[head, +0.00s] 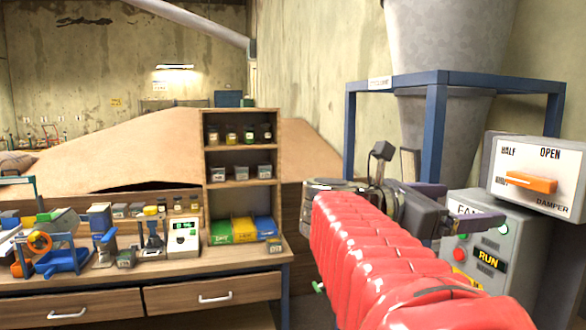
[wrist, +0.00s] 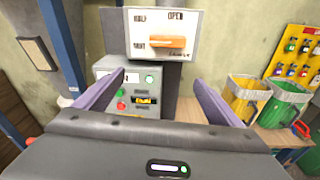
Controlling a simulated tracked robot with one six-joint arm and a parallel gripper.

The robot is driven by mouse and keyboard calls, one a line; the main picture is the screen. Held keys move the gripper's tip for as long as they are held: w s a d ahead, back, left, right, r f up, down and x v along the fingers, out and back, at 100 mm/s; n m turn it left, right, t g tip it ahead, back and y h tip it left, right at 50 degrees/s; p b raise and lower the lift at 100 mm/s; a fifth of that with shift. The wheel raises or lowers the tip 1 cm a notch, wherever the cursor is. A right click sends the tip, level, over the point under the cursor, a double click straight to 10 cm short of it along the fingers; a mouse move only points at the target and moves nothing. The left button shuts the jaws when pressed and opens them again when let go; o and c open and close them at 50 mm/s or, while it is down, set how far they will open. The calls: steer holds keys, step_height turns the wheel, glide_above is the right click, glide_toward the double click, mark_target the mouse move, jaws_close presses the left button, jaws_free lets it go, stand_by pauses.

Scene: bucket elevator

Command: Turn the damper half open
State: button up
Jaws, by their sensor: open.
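The damper box (head: 510,192) is a pale panel at the right of the head view, marked HALF, OPEN and DAMPER. Its orange handle (head: 531,182) lies nearly level across the panel. In the wrist view the damper panel (wrist: 141,22) is at top centre, with HALF, OPEN and SHUT marks, and the orange handle (wrist: 166,41) lies about level there too. My gripper (wrist: 157,92) is open and empty, its two purple fingers spread apart below the handle in the wrist view and not touching it. In the head view my red-sleeved arm partly hides the gripper (head: 427,195).
Below the damper is a grey fan box (head: 512,240) with buttons and a RUN sign. A blue frame (head: 436,120) carries a grey cyclone cone (head: 425,45). A cluttered workbench (head: 110,300) stands at left. Yellow (wrist: 247,100) and green (wrist: 284,105) bins are at right in the wrist view.

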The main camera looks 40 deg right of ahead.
mark_target(526, 181)
steer(key=r, duration=0.1)
steer(key=s+r, duration=0.1)
steer(key=d+r+g, duration=0.1)
steer(key=shift+s+n+h, duration=0.15)
steer(key=shift+n+h, duration=0.15)
steer(key=shift+h, duration=0.1)
steer(key=shift+d, duration=0.1)
steer(key=shift+x, duration=6.85)
steer(key=shift+s, duration=0.1)
steer(key=shift+c, duration=0.6)
steer(key=c, duration=0.9)
